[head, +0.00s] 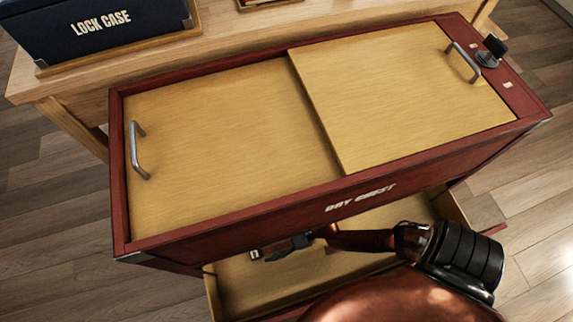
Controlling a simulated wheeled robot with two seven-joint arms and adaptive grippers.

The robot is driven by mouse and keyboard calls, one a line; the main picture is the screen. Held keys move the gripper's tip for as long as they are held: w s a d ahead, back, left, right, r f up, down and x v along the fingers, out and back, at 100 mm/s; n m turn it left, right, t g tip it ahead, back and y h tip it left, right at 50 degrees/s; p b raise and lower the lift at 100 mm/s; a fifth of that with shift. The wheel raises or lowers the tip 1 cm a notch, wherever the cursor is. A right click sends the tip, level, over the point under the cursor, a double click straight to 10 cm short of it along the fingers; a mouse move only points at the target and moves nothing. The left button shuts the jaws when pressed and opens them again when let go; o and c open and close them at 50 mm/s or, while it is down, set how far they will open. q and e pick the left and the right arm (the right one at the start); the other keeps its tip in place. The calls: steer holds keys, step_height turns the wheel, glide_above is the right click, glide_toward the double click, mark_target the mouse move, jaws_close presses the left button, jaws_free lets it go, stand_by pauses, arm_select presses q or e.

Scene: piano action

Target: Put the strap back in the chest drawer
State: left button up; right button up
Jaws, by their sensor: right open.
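The red dry chest (230,222) stands in the middle of the view. Its chest drawer (238,283) is pulled out at the front, below the lettering, and shows a pale wooden floor. My right arm reaches in from the right, over the drawer. My right gripper (282,250) is dark and small, open, and close under the chest's front edge. A small pale and dark piece shows at its tip; I cannot tell whether it is part of the gripper. I cannot make out the strap for certain. My arm hides much of the drawer. My left gripper is not in view.
Two wooden lid panels with metal handles cover the chest top; the right panel (400,95) overlaps the left one (220,140). A small black device (490,52) sits on the right rim. Behind, a wooden bench (215,45) carries a dark blue lock case (95,30).

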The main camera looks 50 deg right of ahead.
mark_target(285, 246)
steer(key=p+v, duration=0.1)
steer(key=v, duration=0.5)
steer(key=shift+s+d+r+p, duration=0.1)
steer(key=shift+r+p, duration=0.1)
steer(key=shift+p, duration=0.15)
steer(key=shift+s+d+r, duration=0.1)
steer(key=shift+s+d, duration=0.15)
steer(key=shift+d, duration=0.1)
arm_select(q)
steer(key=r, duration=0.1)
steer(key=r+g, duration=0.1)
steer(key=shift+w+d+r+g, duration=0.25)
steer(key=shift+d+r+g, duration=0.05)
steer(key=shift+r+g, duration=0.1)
